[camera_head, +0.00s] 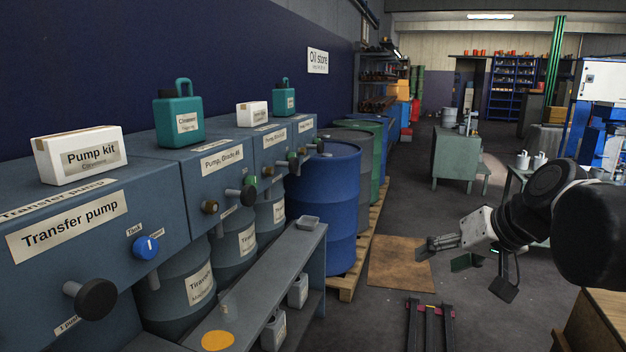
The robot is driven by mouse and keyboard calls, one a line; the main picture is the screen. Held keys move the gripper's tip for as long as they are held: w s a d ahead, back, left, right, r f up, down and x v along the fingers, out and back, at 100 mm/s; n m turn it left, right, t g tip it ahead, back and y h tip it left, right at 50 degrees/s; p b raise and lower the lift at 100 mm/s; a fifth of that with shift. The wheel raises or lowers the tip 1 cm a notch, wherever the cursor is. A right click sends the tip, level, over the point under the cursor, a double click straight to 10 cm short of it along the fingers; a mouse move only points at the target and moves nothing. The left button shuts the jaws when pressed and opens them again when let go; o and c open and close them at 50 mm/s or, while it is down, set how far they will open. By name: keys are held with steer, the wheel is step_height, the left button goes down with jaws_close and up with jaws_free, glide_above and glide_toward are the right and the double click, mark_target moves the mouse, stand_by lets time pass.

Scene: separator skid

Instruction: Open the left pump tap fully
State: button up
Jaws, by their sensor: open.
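The leftmost housing, labelled "Transfer pump" (67,227), is blue-grey and stands at the left. On its front are a blue round knob (146,247) with small labels above it and a black round knob on a grey stem (93,298). The blue knob carries a light mark; I cannot tell its exact setting. My gripper (432,247) is open and empty at the right, well away from the housings, above the floor.
A white "Pump kit" box (90,156) and teal canisters (179,117) stand on the housings. A low grey bench (262,275) runs in front, with an orange disc on it. Blue drums (327,205) stand beyond. The floor between bench and gripper is mostly clear.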

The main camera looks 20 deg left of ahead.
steer(key=w+a+r+n+g+y+p, duration=0.15)
steer(key=w+a+r+y, duration=0.25)
steer(key=w+a, duration=0.75)
steer(key=n+g+y+p, duration=0.3)
steer(key=n+g+y, duration=0.25)
steer(key=y, duration=0.25)
glide_toward(255, 183)
steer(key=a, duration=0.5)
steer(key=a+p, duration=0.1)
steer(key=a, duration=0.4)
steer(key=shift+s+a+r, duration=0.15)
steer(key=shift+s+a, duration=0.05)
steer(key=shift+s, duration=0.05)
steer(key=shift+c, duration=0.5)
steer(key=c, duration=1)
steer(key=shift+c, duration=0.2)
